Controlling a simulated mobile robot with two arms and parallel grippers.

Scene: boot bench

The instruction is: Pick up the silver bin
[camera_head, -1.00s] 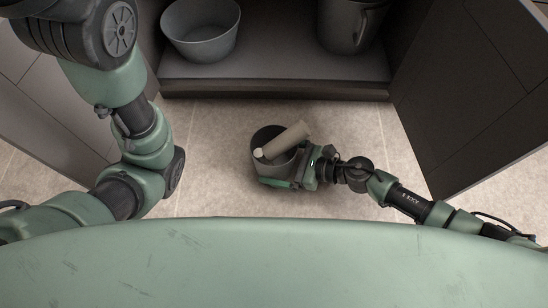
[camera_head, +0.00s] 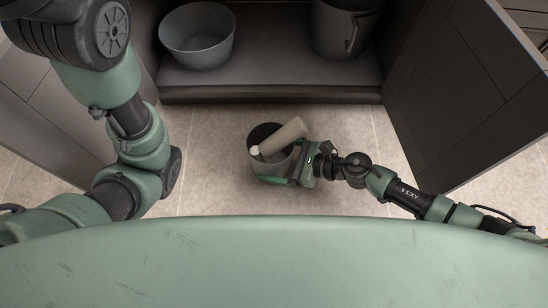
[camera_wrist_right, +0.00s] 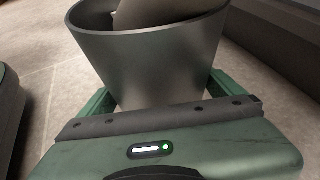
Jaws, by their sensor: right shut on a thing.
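The silver bin (camera_head: 268,163) is a grey, tapered bucket near the middle of the head view. A pale cylinder (camera_head: 285,138) sticks up out of it, tilted to the upper right. My right gripper (camera_head: 284,176) comes from the right and is shut on the bin. In the right wrist view the bin (camera_wrist_right: 155,65) stands between the two green fingers (camera_wrist_right: 156,98), one on each side. Whether the bin touches the floor I cannot tell. My left arm shows at the left, but its gripper is out of view.
An open cabinet stands behind, with a grey basin (camera_head: 198,40) and a larger grey bucket (camera_head: 338,30) on its shelf (camera_head: 270,78). Its dark door (camera_head: 470,95) stands open at the right. The tiled floor (camera_head: 215,140) around the bin is clear.

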